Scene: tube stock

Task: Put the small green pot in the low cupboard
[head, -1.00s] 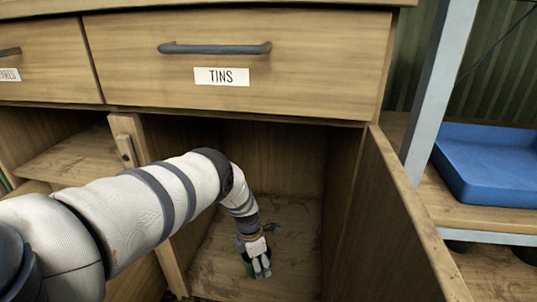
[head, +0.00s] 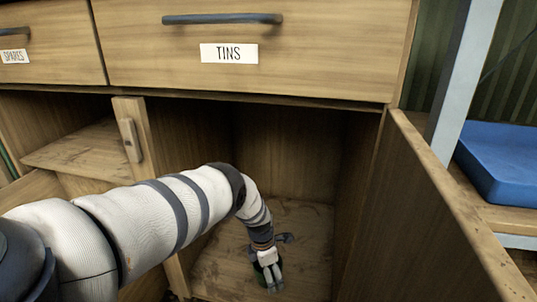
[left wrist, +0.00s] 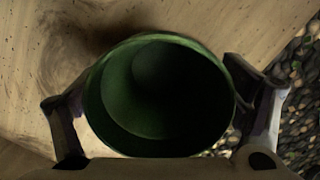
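The small green pot (left wrist: 160,95) fills the middle of the left wrist view, its open mouth facing the camera and its inside dark. My left gripper (head: 270,284) is inside the low cupboard's opening, low near the front part of its floor. Its two fingers (left wrist: 160,100) lie against opposite sides of the pot. In the head view only a little of the pot (head: 258,277) shows beside the fingers. The low cupboard (head: 305,225) is open, with a bare, stained wooden floor. Whether the pot's base touches that floor is hidden. My right gripper is not in view.
The cupboard door (head: 440,190) stands open on the right. The TINS drawer (head: 240,75) is shut above. A blue tray (head: 500,165) sits on a shelf at the right. Dark gravel (left wrist: 300,105) shows outside.

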